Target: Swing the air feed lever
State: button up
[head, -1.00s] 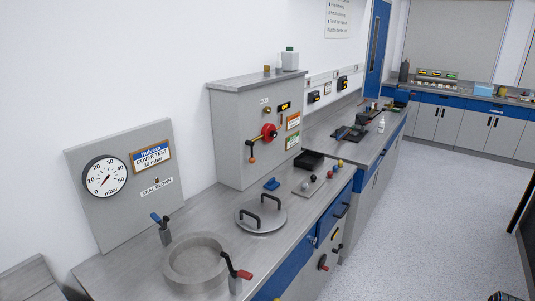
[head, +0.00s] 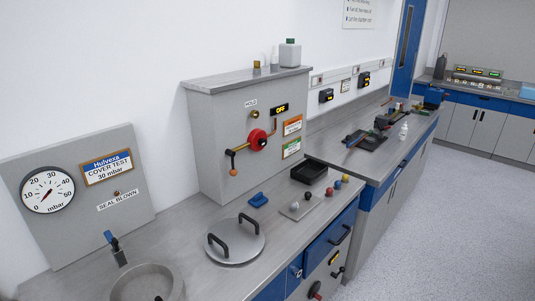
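No lever carries a readable "air feed" label, so I cannot tell which one it is. A lever with an orange knob (head: 233,172) hangs beside a red wheel (head: 257,140) on the front of the grey cabinet (head: 215,130). A blue-handled lever (head: 110,239) stands upright on the bench beside the round grey chamber (head: 145,285), which is cut off by the bottom edge. A display on the cabinet (head: 280,109) reads OFF. My gripper is not in view.
A round lid with two black handles (head: 235,243) lies on the bench, near a blue block (head: 258,200), a black tray (head: 309,173) and several coloured balls. A gauge panel (head: 110,150) stands at left. The floor (head: 440,220) at right is clear.

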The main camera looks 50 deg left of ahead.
aim_at(233, 172)
jog(key=u, duration=0.05)
jog(key=i, duration=2.1)
jog(key=u, duration=2.5)
